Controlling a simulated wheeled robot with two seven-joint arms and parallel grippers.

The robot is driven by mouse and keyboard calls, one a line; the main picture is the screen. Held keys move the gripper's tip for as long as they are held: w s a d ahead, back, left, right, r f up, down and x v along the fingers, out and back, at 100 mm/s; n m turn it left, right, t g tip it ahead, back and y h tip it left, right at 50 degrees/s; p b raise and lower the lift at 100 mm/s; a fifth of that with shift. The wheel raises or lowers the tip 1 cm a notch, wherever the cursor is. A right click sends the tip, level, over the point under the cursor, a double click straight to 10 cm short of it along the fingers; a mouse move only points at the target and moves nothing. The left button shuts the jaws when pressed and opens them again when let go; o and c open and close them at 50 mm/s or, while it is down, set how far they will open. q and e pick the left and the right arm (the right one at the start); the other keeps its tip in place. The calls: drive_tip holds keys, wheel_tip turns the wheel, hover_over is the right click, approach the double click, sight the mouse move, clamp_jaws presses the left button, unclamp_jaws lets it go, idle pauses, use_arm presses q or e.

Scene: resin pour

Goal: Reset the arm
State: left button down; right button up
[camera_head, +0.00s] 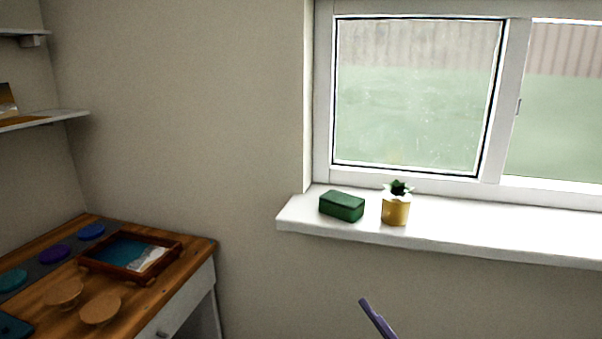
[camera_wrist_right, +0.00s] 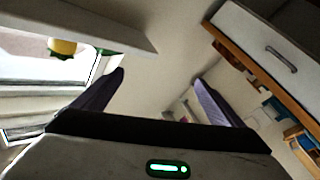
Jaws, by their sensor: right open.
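My right gripper (camera_wrist_right: 159,77) is open, with its two purple fingers spread and nothing between them in the right wrist view. In the head view one purple finger, which looks to be part of it, rises from the bottom edge, below the window sill and to the right of the desk. The rest of that arm is out of the picture. My left gripper is not in view.
A wooden desk (camera_head: 190,248) at left holds a framed tray (camera_head: 130,270), coloured discs and round wooden pieces. A green box (camera_head: 341,206) and a potted plant (camera_head: 396,210) stand on the white window sill (camera_head: 480,231). Bare wall lies between.

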drive_tip(key=s+d+f+m+g+h, duration=0.3)
drive_tip(key=s+f, duration=0.6)
drive_tip(key=f, duration=0.5)
drive_tip(key=s+d+f+m+g+h, duration=0.3)
drive_tip(key=s+d+f+m+g, duration=0.2)
drive_tip(key=s+f, duration=0.5)
wheel_tip(320, 180, down, 4)
drive_tip(key=shift+d+r+g, duration=0.1)
drive_tip(key=shift+d+g, duration=0.4)
